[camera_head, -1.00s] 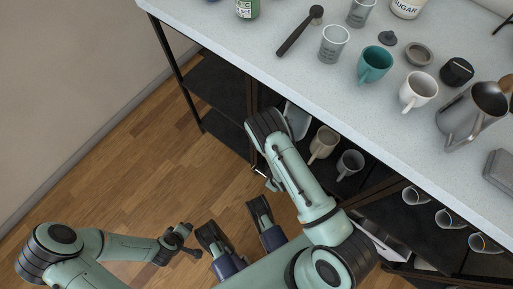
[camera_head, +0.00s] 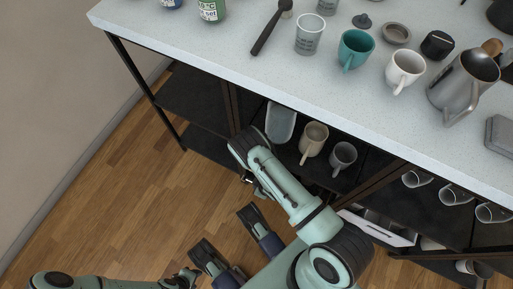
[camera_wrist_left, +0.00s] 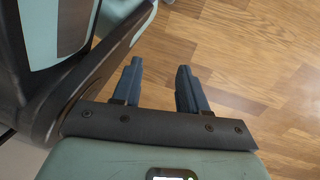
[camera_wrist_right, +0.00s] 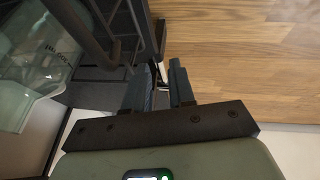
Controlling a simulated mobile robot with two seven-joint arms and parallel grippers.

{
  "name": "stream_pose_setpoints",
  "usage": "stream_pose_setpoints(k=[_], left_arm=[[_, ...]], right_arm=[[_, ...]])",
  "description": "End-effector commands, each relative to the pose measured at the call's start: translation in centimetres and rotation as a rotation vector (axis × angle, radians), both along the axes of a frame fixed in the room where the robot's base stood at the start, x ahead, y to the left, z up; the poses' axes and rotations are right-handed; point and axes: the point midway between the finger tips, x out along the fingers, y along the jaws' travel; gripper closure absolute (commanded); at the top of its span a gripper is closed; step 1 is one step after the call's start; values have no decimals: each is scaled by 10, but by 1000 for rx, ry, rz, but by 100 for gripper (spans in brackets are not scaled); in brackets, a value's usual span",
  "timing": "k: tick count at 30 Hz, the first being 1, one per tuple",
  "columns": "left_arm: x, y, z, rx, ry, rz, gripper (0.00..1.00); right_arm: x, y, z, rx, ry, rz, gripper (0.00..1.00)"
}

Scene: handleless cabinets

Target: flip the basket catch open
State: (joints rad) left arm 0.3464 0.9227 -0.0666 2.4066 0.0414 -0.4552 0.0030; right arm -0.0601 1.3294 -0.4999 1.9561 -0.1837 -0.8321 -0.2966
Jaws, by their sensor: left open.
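No basket catch can be made out for certain. In the right wrist view, dark bars and a dark rack (camera_wrist_right: 95,50) lie just beyond and left of my right gripper (camera_wrist_right: 163,75). Its fingers stand close together, with a narrow dark gap at the tips; whether they touch or hold a bar is unclear. In the head view my right gripper (camera_head: 258,186) is small, below the arm's far end, beside the open cabinet front. My left gripper (camera_wrist_left: 158,82) is open and empty above the wooden floor; in the head view my left arm is low at the left edge.
A clear container (camera_wrist_right: 45,60) with lettering is left in the right wrist view. The counter (camera_head: 225,70) holds a teal mug (camera_head: 355,48), a white mug (camera_head: 404,68) and a steel pitcher (camera_head: 462,82). Mugs stand on the shelf below. The floor (camera_head: 130,215) at left is clear.

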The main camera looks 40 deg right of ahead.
Motion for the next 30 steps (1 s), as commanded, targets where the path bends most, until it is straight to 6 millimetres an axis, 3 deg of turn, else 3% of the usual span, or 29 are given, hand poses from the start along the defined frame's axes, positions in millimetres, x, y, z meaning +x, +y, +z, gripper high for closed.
stream_pose_setpoints(k=[5, 14, 15, 17, 30], left_arm=[[-13, 2, -8, -2, 44, 5, 57], [-16, 2, -8, -3, 53, 6, 57], [-16, 2, -8, -3, 52, 6, 57], [-16, 2, -8, -3, 52, 5, 57], [-5, 1, -2, 0, 16, 1, 57]], right_arm=[[7, 0, -15, 0, 0, 0, 76], [8, 0, -17, 0, 0, -1, 76], [8, 0, -17, 0, 0, -1, 79], [8, 0, -17, 0, 0, -1, 99], [14, 2, -8, -42, 91, 2, 100]])
